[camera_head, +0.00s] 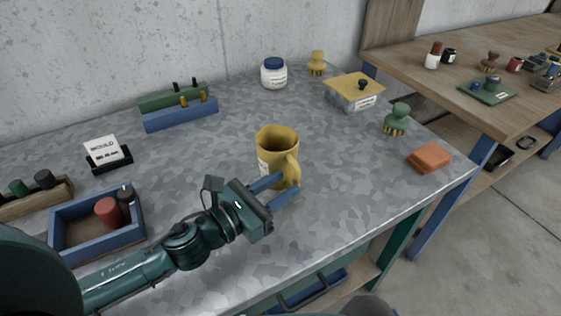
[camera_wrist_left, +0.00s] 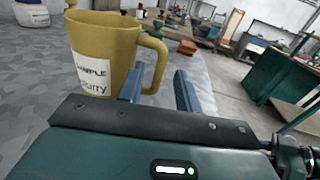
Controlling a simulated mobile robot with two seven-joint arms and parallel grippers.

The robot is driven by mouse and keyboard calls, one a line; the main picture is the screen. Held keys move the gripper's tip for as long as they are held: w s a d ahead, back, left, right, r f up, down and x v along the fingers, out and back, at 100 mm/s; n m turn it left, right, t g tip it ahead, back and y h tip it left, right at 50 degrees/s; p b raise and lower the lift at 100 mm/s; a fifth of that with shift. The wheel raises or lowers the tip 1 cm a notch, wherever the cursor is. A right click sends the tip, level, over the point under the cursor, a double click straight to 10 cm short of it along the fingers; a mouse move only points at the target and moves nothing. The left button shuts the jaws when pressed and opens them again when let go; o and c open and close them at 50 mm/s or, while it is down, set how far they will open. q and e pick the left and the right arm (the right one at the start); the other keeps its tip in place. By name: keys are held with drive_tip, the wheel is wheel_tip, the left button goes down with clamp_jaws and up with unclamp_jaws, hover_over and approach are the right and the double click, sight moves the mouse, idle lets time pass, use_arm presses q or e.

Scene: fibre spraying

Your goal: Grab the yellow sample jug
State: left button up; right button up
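The yellow sample jug (camera_head: 275,149) stands upright on the grey metal table, with its handle facing right and toward me. In the left wrist view the jug (camera_wrist_left: 102,50) shows a white label with partly readable "SAMPLE" and "Slurry" text. My left gripper (camera_head: 287,184) is at the handle side of the jug, with its two blue fingers apart and nothing held. In the left wrist view the gripper's fingers (camera_wrist_left: 159,74) point toward the handle, one to each side of it. I cannot tell whether they touch it. My right gripper is not in view.
A blue tray (camera_head: 70,212) with a red cylinder stands left of my left arm. A blue rack (camera_head: 180,116), white jar (camera_head: 274,74), lidded metal box (camera_head: 354,95), green knobbed tool (camera_head: 397,118) and orange block (camera_head: 429,158) stand around the jug. The surface around the jug is clear.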

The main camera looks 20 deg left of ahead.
sight(295, 176)
use_arm(q)
drive_tip(key=x, duration=0.1)
drive_tip(key=p+x, duration=0.1)
drive_tip(key=x, duration=0.2)
drive_tip(key=shift+r, duration=0.35)
drive_tip(key=shift+w+d+f, duration=0.1)
drive_tip(key=shift+w+d, duration=0.15)
drive_tip(key=shift+w, duration=0.05)
clamp_jaws()
